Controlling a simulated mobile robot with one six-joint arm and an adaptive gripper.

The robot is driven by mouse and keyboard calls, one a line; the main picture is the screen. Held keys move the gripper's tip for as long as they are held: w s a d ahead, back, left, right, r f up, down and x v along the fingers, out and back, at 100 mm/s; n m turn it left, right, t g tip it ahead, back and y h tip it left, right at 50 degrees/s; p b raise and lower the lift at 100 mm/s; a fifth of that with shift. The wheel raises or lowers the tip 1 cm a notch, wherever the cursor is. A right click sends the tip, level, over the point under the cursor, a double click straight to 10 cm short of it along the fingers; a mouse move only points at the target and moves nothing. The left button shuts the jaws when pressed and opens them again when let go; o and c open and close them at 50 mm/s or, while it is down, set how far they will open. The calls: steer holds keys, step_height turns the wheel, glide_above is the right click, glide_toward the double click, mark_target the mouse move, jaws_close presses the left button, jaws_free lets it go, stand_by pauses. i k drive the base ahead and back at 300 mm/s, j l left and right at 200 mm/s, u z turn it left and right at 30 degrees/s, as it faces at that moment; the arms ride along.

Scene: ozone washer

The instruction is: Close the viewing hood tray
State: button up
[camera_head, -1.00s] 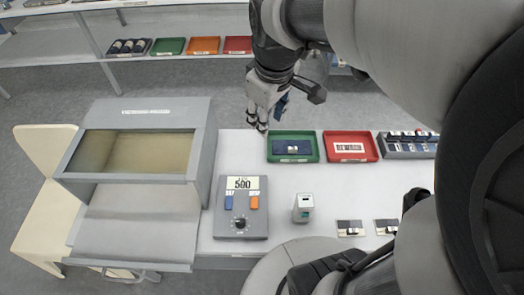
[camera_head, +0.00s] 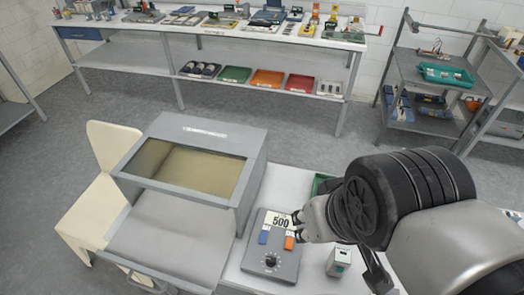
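The viewing hood (camera_head: 208,138) is a grey box with a sloped tan window (camera_head: 190,168), at the left of the near table. Its grey tray (camera_head: 165,228) sticks out at the front, toward the bottom of the picture. A handle bar (camera_head: 140,268) shows at the tray's front edge, partly cut off. My gripper (camera_head: 299,228) is to the right of the hood, over the top right of the control box with the 500 display. It is apart from the tray. My wrist hides part of the fingers, and I cannot tell how far they are apart.
The control box (camera_head: 271,250) has a blue and an orange button and a knob. A cream chair (camera_head: 95,195) is left of the hood. A long shelf bench (camera_head: 200,65) stands behind, with open floor between.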

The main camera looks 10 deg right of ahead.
mark_target(179, 242)
steer(key=u, duration=0.4)
steer(key=j+u, duration=0.1)
steer(key=u, duration=0.75)
steer(key=i+u, duration=0.1)
steer(key=u, duration=0.3)
steer(key=i+j+z, duration=0.1)
steer(key=j, duration=0.1)
